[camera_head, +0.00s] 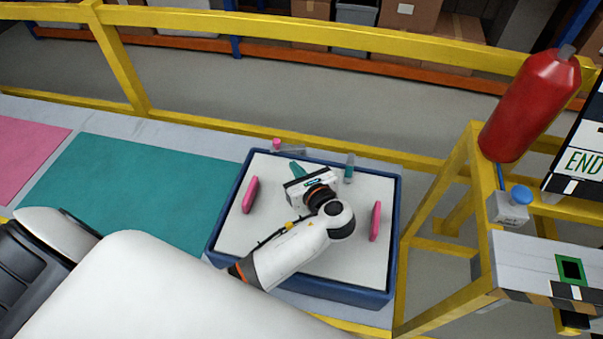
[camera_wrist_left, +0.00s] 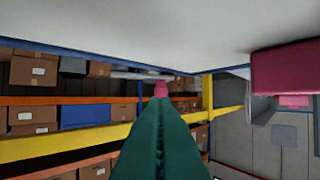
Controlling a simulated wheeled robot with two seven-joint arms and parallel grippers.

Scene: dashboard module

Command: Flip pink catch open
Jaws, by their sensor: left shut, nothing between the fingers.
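The pink catch (camera_head: 276,144) is a small pink knob on a grey bar at the back left edge of the white panel. In the left wrist view the pink knob (camera_wrist_left: 161,88) shows straight beyond my fingertips; I cannot tell whether they touch it. My left gripper (camera_head: 296,166) is over the panel, right of and nearer than the catch in the head view. Its teal fingers (camera_wrist_left: 162,105) are pressed together with nothing between them. My right gripper is not in view.
The white panel (camera_head: 235,230) has a blue rim. Pink upright pieces stand at its left (camera_head: 250,195) and right (camera_head: 375,221). A teal piece (camera_head: 349,168) is at the back right. A yellow rail (camera_head: 330,38) runs behind. A red cylinder (camera_head: 530,105) stands at right.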

